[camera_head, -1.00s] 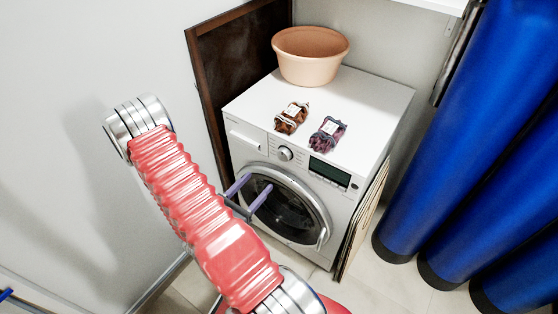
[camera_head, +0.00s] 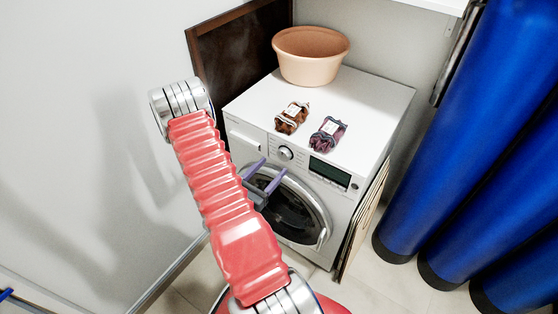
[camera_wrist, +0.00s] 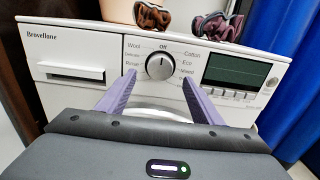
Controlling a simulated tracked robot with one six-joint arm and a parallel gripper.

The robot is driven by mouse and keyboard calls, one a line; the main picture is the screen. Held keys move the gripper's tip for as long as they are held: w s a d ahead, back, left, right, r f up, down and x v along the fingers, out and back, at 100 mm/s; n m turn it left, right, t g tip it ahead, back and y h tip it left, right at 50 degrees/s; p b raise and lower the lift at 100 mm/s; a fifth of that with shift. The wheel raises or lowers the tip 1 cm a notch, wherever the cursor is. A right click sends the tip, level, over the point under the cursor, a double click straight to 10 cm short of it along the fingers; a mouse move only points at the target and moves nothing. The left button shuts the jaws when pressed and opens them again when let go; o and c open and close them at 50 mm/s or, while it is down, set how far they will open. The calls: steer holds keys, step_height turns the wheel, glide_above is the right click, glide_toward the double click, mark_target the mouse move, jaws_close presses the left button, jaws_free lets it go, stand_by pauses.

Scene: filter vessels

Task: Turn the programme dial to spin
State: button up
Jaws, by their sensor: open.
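The white washing machine (camera_head: 252,138) stands against the back wall with its round door (camera_head: 285,210) shut. Its silver programme dial (camera_head: 285,153) sits on the front panel, left of the dark display (camera_head: 328,172). My gripper (camera_head: 265,175) is open and empty, below and in front of the dial. In the wrist view its two purple fingers (camera_wrist: 160,97) stand on either side below the dial, apart from it.
Tall blue cylinders (camera_head: 470,130) stand at right. Flat boards (camera_head: 362,222) lean against the machine's right side.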

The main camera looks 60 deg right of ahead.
mark_target(282, 157)
steer(key=shift+s+d, duration=0.2)
steer(key=shift+d, duration=1.2)
steer(key=shift+s+d, duration=0.2)
steer(key=shift+d, duration=1.2)
steer(key=c, duration=1.1)
